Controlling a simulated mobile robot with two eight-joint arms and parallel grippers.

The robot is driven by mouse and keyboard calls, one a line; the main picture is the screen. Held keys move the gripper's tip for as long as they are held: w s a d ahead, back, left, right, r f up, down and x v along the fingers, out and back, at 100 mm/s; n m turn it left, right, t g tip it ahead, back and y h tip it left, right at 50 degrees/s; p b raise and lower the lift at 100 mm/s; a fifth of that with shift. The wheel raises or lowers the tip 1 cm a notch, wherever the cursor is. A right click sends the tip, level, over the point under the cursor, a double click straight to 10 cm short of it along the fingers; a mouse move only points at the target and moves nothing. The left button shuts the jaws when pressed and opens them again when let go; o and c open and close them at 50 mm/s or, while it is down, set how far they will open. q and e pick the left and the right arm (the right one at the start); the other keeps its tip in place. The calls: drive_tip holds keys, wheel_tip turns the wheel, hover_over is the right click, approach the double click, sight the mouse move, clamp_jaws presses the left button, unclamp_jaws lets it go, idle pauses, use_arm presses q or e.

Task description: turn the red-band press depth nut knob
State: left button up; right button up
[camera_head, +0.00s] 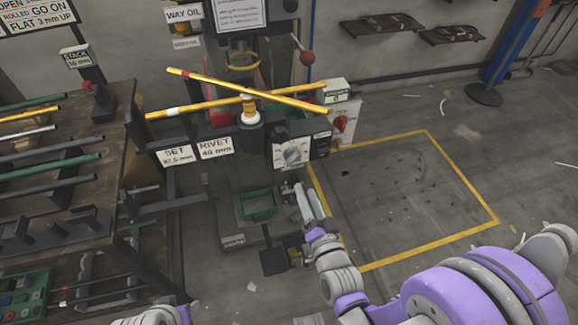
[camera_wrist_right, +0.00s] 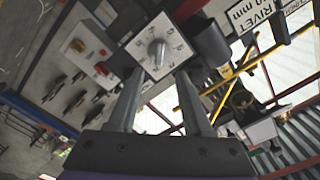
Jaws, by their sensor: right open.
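A grey dial knob (camera_head: 292,154) sits on a white, marked square plate on the front of the press. In the right wrist view the knob (camera_wrist_right: 158,52) lies ahead, in line with the space between the fingertips. My right gripper (camera_head: 308,190) is open and empty, below the dial in the head view. Its two fingers also show in the right wrist view (camera_wrist_right: 160,78), apart, with the plate beyond them. I cannot tell the exact gap between fingertips and knob. I cannot clearly make out a red band on this press. My left gripper is not in view.
Crossed yellow bars (camera_head: 215,87) extend above the dial. A white box with a red knob (camera_head: 341,123) is right of it, and a red-ball lever (camera_head: 307,57) is above. A rod rack (camera_head: 50,215) stands left. The yellow-outlined floor (camera_head: 405,195) at right is mostly clear.

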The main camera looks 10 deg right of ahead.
sight(295, 162)
drive_tip(key=w, duration=1)
drive_tip(key=shift+a, duration=0.1)
clamp_jaws()
